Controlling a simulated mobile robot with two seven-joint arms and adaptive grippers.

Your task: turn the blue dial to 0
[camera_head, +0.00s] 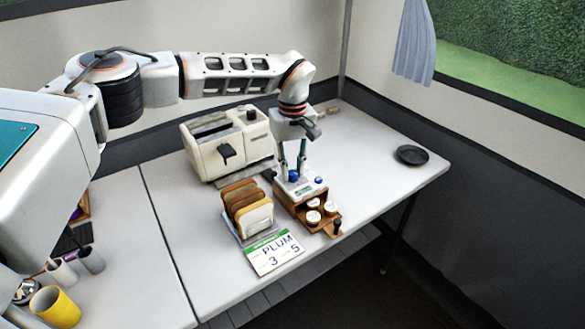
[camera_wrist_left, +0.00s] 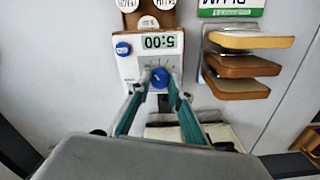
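The blue dial (camera_wrist_left: 159,78) sits on the white face of a small timer unit (camera_wrist_left: 130,68), with small scale marks around it. The unit's display (camera_wrist_left: 158,42) appears upside down in the left wrist view and seems to read 5:00. A second, smaller blue knob (camera_wrist_left: 123,48) is on the same face. In the head view the dial (camera_head: 293,176) is partly hidden by my fingers. My left gripper (camera_wrist_left: 161,73) points down with its fingertips apart, one on each side of the dial. I cannot tell whether they touch it. My right gripper is not in view.
A cream toaster (camera_head: 228,146) stands behind and left of the unit. A rack of bread slices (camera_head: 248,207) and a PLUM card (camera_head: 273,252) are close by. A wooden spice holder (camera_head: 322,219) is in front. A black dish (camera_head: 411,155) lies right; the table's right part is mostly clear.

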